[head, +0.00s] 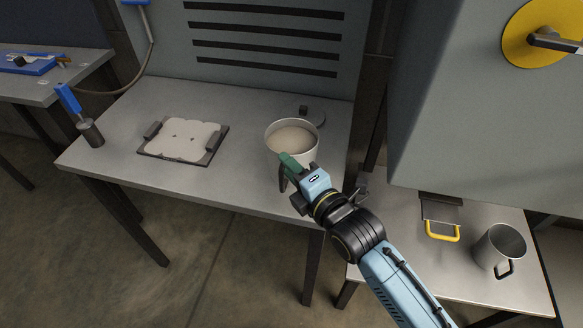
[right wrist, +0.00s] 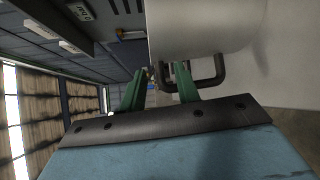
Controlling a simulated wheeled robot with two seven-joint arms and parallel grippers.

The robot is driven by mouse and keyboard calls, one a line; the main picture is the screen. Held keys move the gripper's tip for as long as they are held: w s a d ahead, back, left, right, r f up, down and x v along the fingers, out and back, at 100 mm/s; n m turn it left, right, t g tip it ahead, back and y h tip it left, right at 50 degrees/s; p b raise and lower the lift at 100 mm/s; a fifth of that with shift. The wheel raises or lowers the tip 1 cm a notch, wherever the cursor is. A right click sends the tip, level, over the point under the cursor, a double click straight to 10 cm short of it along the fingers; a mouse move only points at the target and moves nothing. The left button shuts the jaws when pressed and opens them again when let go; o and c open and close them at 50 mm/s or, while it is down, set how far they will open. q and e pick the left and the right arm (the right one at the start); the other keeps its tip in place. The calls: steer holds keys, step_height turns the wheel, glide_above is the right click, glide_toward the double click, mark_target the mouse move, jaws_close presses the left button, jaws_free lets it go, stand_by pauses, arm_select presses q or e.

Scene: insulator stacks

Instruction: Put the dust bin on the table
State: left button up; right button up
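A white round bin (head: 292,141) with pale material inside appears to stand upright on the grey table (head: 240,190), near its right front. I take it as the dust bin. My right gripper (head: 287,163) is at the bin's near side. In the right wrist view, its green fingers (right wrist: 160,80) are apart and open. The bin's white wall (right wrist: 205,28) fills the top, and its dark handle (right wrist: 222,72) lies beside and partly behind the right finger. I see no clear grip on the handle. My left gripper is out of view.
A dark tray (head: 212,150) with a white slab lies left on the table, beside a blue-handled tool (head: 90,131). A dark round part (head: 307,115) sits behind the bin. A lower right table bears a metal mug (head: 499,246) and a yellow-handled pan (head: 442,212).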

steer(key=shift+r, duration=0.1)
